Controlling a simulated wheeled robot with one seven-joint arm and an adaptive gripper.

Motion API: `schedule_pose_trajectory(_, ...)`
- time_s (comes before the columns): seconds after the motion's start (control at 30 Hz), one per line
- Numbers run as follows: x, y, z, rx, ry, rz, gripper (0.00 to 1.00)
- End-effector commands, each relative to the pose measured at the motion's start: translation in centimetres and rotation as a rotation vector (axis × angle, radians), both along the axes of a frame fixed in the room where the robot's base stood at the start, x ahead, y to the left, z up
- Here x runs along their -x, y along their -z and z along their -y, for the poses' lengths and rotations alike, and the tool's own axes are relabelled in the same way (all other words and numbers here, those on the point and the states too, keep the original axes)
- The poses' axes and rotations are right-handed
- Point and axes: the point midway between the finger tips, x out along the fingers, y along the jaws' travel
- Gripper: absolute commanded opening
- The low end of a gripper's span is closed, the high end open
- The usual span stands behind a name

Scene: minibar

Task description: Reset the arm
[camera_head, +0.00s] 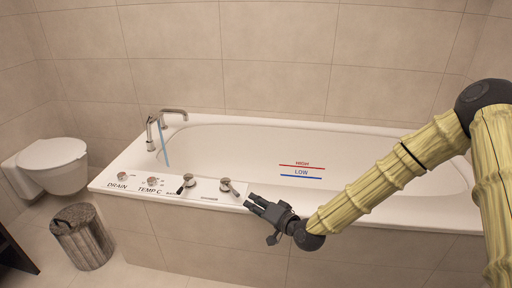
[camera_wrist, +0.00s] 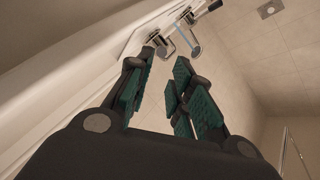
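My gripper (camera_head: 258,203) is at the front rim of the white bathtub (camera_head: 140,160), just right of the last control handle. My arm reaches in from the right side of the picture. In the wrist view my gripper (camera_wrist: 162,80) shows two dark fingers with green pads, spread apart with nothing between them. Beyond the fingertips, a control handle (camera_wrist: 160,42) on the tub rim shows, apart from the fingers. I cannot tell the exact distance between gripper and rim.
The tub rim carries a drain knob (camera_head: 122,176), a temperature knob (camera_head: 152,181) and two lever handles (camera_head: 187,183). A faucet (camera_head: 152,130) with a thin blue stream stands at the tub's left end. A toilet (camera_head: 55,155) and a grey bin (camera_head: 82,238) stand at the left.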

Motion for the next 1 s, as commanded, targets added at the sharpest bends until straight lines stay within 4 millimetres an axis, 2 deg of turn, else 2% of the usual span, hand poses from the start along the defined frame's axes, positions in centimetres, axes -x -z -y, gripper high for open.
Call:
schedule_pose_trajectory(0.07, 0.6, 0.9, 0.0, 0.015, -0.003, -0.016, 0.22)
schedule_pose_trajectory(0.17, 2.4, 3.6, 0.3, 0.059, -0.010, -0.063, 0.22)
schedule_pose_trajectory(0.27, 5.3, 7.6, 1.0, 0.136, -0.021, -0.137, 0.22)
schedule_pose_trajectory(0.4, 10.5, 13.6, 2.8, 0.264, -0.041, -0.256, 0.22)
schedule_pose_trajectory(0.47, 13.0, 15.9, 3.8, 0.321, -0.051, -0.310, 0.22)
schedule_pose_trajectory(0.6, 18.9, 20.7, 6.7, 0.455, -0.079, -0.431, 0.22)
schedule_pose_trajectory(0.7, 23.3, 23.4, 9.2, 0.554, -0.101, -0.516, 0.22)
schedule_pose_trajectory(0.83, 29.2, 26.1, 12.8, 0.684, -0.132, -0.627, 0.22)
schedule_pose_trajectory(1.0, 35.4, 27.8, 17.2, 0.826, -0.166, -0.746, 0.22)
